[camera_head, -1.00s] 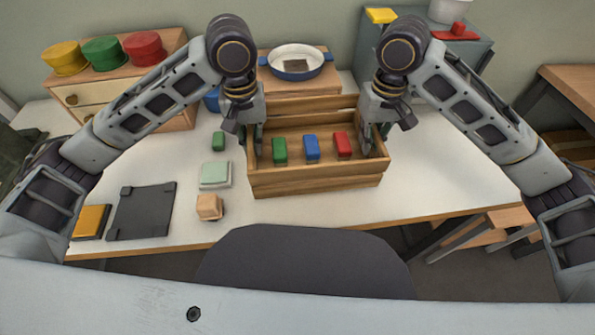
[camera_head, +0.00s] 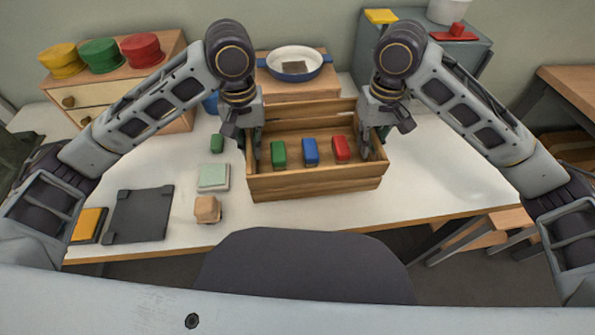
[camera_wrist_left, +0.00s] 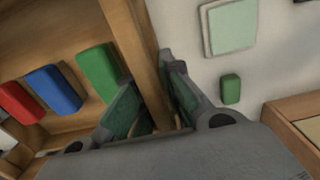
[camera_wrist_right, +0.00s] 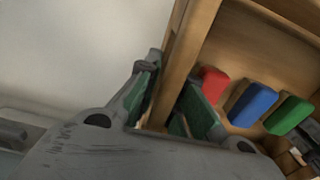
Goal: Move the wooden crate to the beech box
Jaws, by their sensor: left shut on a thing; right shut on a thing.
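The wooden crate (camera_head: 315,182) is an open slatted box on the white table in front of me. A green block (camera_head: 278,153), a blue block (camera_head: 310,151) and a red block (camera_head: 341,148) stand inside it. My left gripper (camera_head: 252,152) is shut on its left end wall (camera_wrist_left: 136,45), with one finger inside and one outside. My right gripper (camera_head: 372,146) is shut on its right end wall (camera_wrist_right: 184,62) in the same way. I cannot tell whether the crate's bottom touches the table. A low wooden box (camera_head: 288,88) behind the crate may be the beech box.
A blue pan (camera_head: 294,64) sits on the low wooden box. A drawer cabinet (camera_head: 95,92) with coloured pots stands back left, a grey cabinet (camera_head: 470,53) back right. A mint block (camera_head: 213,177), a wooden block (camera_head: 207,209) and a dark tray (camera_head: 140,213) lie left. The table's right side is clear.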

